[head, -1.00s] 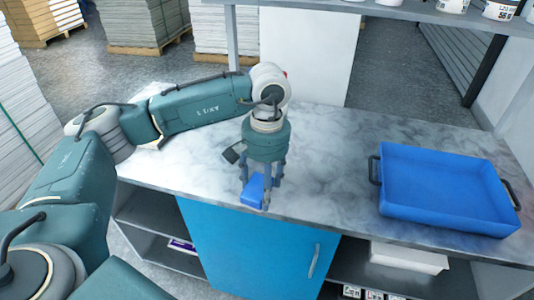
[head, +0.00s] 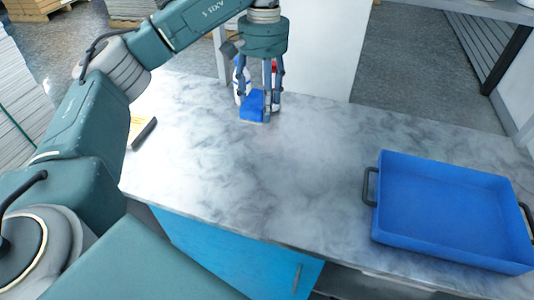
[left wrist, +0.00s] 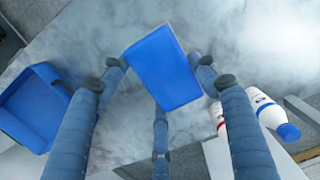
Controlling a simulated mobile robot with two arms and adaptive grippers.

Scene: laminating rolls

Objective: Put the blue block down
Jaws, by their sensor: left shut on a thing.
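The blue block (head: 252,106) is between the fingers of my left gripper (head: 259,112), over the far part of the marble counter (head: 270,180). My left gripper is shut on it. In the left wrist view the block (left wrist: 163,68) sits tilted among three fingers, with marble behind it. I cannot tell whether its underside touches the counter. The fingers hide part of the block. My right gripper is not in view.
A blue tray (head: 455,212) with dark handles stands at the right of the counter. A white bottle (head: 241,82) and a red-topped bottle (head: 274,70) stand just behind the gripper. A dark object (head: 144,133) lies at the left. The counter's middle is clear.

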